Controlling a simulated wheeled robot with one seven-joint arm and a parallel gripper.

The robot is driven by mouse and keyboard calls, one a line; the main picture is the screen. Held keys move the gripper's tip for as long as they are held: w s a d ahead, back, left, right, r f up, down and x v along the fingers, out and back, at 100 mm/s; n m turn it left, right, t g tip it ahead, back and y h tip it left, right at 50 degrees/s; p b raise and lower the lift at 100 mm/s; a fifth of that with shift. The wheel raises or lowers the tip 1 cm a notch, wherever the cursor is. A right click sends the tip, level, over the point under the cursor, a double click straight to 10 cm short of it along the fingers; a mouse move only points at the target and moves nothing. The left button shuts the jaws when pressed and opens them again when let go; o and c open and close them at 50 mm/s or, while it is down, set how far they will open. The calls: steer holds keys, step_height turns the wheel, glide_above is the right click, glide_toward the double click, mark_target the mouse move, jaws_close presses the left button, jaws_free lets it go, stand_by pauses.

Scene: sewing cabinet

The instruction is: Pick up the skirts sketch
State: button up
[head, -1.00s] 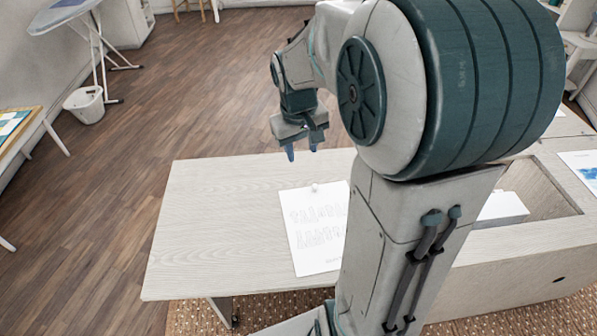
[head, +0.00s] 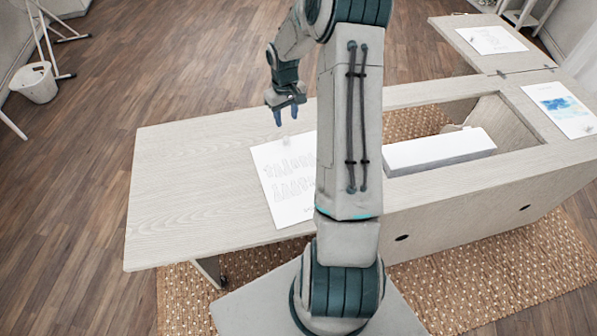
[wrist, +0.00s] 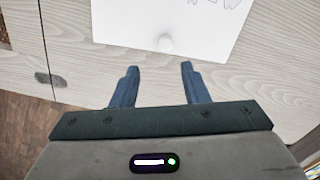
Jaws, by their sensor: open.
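A white sheet with rows of faint grey sketched garments (head: 280,185) lies flat on the pale wooden cabinet top, left of my arm. My arm covers its right edge. My gripper (head: 286,118) is open and empty above the table by the sheet's far edge. In the wrist view its two blue fingers (wrist: 155,75) point toward the sheet, apart from each other with nothing between them.
The cabinet top (head: 180,190) is clear to the left of the sheet. On the right, a white box-like block (head: 440,150) sits in a recessed opening. A blue-painted sheet (head: 562,105) and another sketch sheet (head: 490,40) lie farther right. A white bin (head: 35,82) stands on the floor.

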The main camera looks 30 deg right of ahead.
mark_target(286, 137)
step_height(286, 137, down, 3)
steer(key=shift+f, duration=0.15)
steer(key=shift+s+a+f+p, duration=0.15)
steer(key=shift+f+p, duration=0.15)
steer(key=shift+f, duration=0.6)
steer(key=shift+s+a+f+p, duration=0.1)
steer(key=shift+f+p, duration=0.15)
steer(key=shift+f, duration=0.6)
steer(key=shift+s+a+f+p, duration=0.15)
steer(key=shift+f+p, duration=0.15)
steer(key=shift+f, duration=0.6)
steer(key=c, duration=0.9)
